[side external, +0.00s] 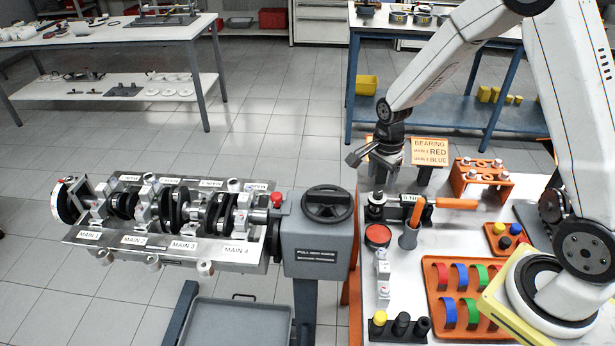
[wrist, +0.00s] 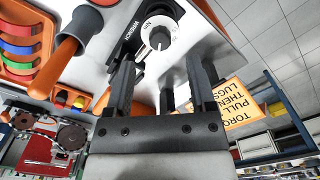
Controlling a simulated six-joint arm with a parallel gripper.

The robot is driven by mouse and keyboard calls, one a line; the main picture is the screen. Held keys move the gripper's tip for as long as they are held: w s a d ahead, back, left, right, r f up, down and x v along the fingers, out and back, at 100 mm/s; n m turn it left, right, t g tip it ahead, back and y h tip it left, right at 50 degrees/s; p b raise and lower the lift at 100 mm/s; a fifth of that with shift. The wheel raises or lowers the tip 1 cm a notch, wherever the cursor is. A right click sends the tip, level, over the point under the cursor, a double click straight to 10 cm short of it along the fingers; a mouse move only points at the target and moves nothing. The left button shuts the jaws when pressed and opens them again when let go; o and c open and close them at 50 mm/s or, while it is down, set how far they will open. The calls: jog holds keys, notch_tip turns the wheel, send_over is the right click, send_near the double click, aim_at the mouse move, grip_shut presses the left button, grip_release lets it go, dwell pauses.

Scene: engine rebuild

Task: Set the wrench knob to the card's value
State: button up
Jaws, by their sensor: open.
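The wrench knob (wrist: 158,36), a grey knob on a white dial plate with a black surround, shows at the top centre of the wrist view; its setting is too small to read. A label reading WRENCH lies beside it. My gripper (wrist: 160,70) is open and empty, its two dark fingers apart with the knob beyond their tips. In the side view my gripper (side external: 374,158) is above the back left of the bench. An orange card (side external: 430,151) there names bearing colours. A yellow-orange card (wrist: 238,104) in the wrist view has partly hidden text including TORQUE.
An orange tray (side external: 432,310) holds red, green and blue bearing shells. An orange-handled tool stands in a grey cup (side external: 408,238). An orange rack (side external: 482,176) stands at the back right. The crankshaft fixture (side external: 170,250) and grey handwheel box (side external: 316,248) are left of the bench.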

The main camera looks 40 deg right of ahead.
aim_at(378, 192)
jog(key=shift+f, duration=2.25)
jog(key=shift+c, duration=0.2)
grip_shut()
